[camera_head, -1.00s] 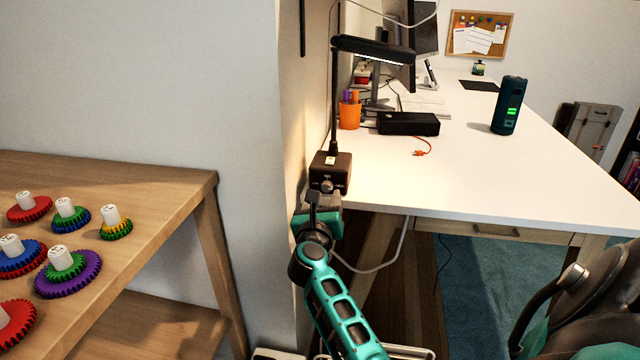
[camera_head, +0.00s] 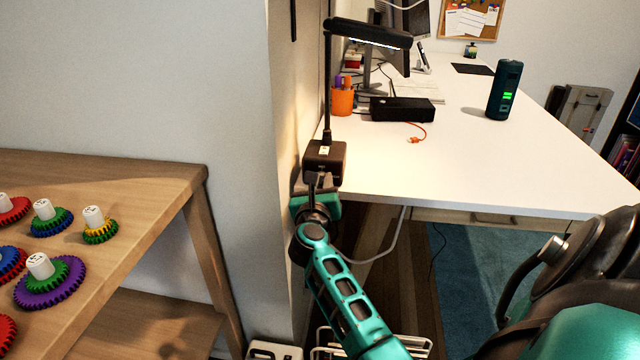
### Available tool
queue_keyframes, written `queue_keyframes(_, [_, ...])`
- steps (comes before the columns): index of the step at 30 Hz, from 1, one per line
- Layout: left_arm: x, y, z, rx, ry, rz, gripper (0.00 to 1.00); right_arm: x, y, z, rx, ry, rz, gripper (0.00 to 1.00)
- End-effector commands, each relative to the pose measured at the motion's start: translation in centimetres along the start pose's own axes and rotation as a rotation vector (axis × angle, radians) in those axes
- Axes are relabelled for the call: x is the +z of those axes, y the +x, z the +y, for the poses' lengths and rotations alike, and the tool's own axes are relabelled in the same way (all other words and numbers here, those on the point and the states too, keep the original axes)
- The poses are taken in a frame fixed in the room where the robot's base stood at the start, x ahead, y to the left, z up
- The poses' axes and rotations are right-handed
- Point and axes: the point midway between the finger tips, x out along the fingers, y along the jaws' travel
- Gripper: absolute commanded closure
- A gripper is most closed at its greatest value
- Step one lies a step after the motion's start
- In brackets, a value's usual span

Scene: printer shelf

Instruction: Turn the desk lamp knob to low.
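The desk lamp is black, with a lit head (camera_head: 368,33) on a thin upright post and a dark box-shaped base (camera_head: 330,155) at the near left corner of the white desk. My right gripper (camera_head: 313,182) is at the near side of this base, very close to it or touching. Its fingers are small and dark here, and I cannot tell whether they are open or shut. The knob is not clearly visible; the gripper covers part of the base's front. My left gripper is not in view.
The white desk (camera_head: 480,165) holds an orange pen cup (camera_head: 342,101), a black box (camera_head: 402,109) and a dark green cylinder (camera_head: 504,90) with green lights. A wall edge stands close left of the lamp. A wooden table (camera_head: 130,185) with colored gears is at left.

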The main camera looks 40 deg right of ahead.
Motion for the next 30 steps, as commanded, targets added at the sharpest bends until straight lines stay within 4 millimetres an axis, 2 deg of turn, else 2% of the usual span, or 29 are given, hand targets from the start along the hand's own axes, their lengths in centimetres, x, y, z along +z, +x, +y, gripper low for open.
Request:
queue_keyframes(1, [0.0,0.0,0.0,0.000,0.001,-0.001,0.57,0.0,0.0,0.0,0.000,0.000,0.000,0.77])
queue_keyframes(9, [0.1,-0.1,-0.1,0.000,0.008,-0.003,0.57,0.0,0.0,0.0,0.000,0.000,0.000,1.00])
queue_keyframes(20, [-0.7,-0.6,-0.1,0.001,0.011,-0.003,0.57,0.2,0.0,0.0,0.001,-0.055,0.005,1.00])
queue_keyframes(30, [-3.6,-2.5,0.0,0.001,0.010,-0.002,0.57,0.6,0.0,-0.1,0.005,-0.299,0.018,1.00])
